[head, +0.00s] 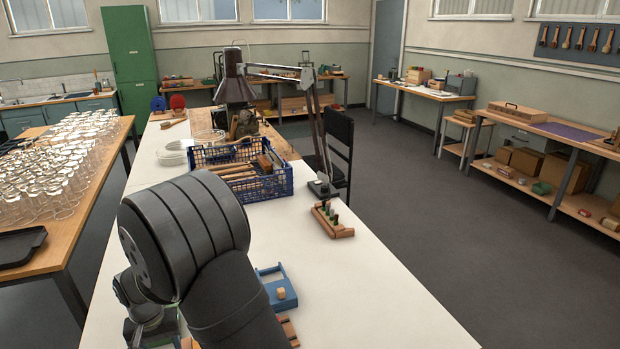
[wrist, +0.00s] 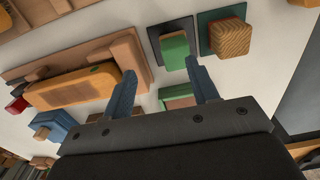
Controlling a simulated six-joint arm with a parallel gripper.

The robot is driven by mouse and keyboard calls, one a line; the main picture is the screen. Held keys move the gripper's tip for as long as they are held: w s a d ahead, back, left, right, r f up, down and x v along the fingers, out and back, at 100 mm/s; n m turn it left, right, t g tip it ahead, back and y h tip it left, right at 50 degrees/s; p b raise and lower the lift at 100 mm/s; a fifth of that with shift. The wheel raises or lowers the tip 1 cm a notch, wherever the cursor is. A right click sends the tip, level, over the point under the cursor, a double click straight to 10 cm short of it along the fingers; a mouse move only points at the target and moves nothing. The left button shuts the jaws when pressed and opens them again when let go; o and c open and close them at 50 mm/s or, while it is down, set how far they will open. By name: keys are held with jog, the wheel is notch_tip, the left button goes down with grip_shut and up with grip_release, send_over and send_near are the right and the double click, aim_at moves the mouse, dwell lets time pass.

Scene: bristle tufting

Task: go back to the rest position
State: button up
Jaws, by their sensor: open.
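My gripper (wrist: 160,66) shows in the wrist view with its two blue fingers spread apart and nothing between them. It is above the white bench (wrist: 290,50). A green block (wrist: 174,50) on a dark plate lies just beyond the fingertips. A wooden block (wrist: 230,37) on a dark green plate is to its right. An orange-brown wooden piece (wrist: 75,88) lies in a wooden holder to the left. In the head view my arm fills the lower left and hides the gripper and part of the bench.
On the bench (head: 370,300) in the head view are a blue crate (head: 238,190) of wooden-handled items, a small wooden rack (head: 332,222), a desk lamp (head: 235,90) and a blue holder (head: 278,284). Glass jars (head: 60,170) crowd the left table. The bench's front right is clear.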

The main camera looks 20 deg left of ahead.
jog(key=w+d+r, duration=0.3)
jog(key=w+d, duration=0.2)
jog(key=w+d+r, duration=0.2)
jog(key=shift+w+d+r, duration=0.15)
jog(key=shift+d+r, duration=0.1)
jog(key=shift+r, duration=0.1)
jog(key=shift+m, duration=0.8)
jog(key=w+d, duration=0.1)
jog(key=w, duration=0.2)
jog(key=w+d, duration=0.2)
jog(key=w, duration=0.1)
jog(key=w+d+f, duration=0.1)
jog(key=w, duration=0.1)
jog(key=shift+w+d+f, duration=0.1)
jog(key=shift+w+d, duration=0.25)
jog(key=shift+w, duration=0.05)
jog(key=w+d+f+m, duration=0.2)
jog(key=w+d, duration=0.8)
jog(key=d, duration=0.5)
jog(key=w+d+f+m, duration=0.2)
jog(key=w+d+m, duration=0.1)
jog(key=w+d, duration=0.8)
jog(key=d, duration=0.5)
jog(key=shift+f, duration=0.1)
